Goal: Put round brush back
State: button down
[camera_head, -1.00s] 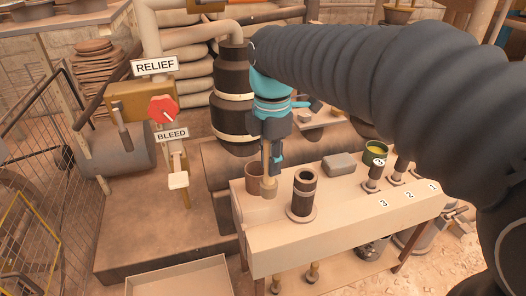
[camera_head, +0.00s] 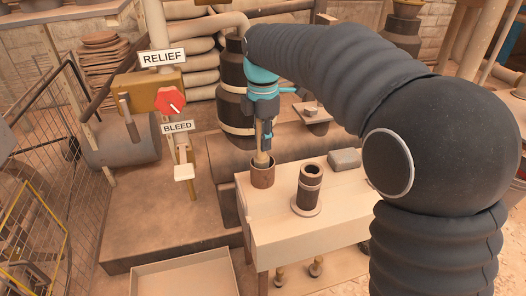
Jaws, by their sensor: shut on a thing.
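The round brush (camera_head: 262,158) hangs upright, head down, from my gripper (camera_head: 265,132). My gripper is shut on its handle, and the dark and teal wrist is just above. The brush's lower end is at the mouth of a brown cup (camera_head: 262,176) on the left end of the bench. The front rim partly hides the brush head, so its end looks to be inside; how deep, I cannot tell.
A dark upright cylinder on a round base (camera_head: 309,188) stands close right of the cup on the pale bench (camera_head: 300,235). A grey block (camera_head: 345,159) lies behind it. The red RELIEF knob (camera_head: 170,101) and BLEED lever (camera_head: 184,172) are at left. My arm covers the bench's right part.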

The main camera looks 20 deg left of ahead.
notch_tip(320, 180, down, 4)
jog(key=shift+f+b, duration=0.1)
jog(key=shift+b, duration=0.25)
jog(key=shift+f, duration=0.1)
jog(key=c, duration=1)
grip_release()
notch_tip(320, 180, up, 8)
jog(key=shift+f+p, duration=0.15)
jog(key=shift+p, duration=0.7)
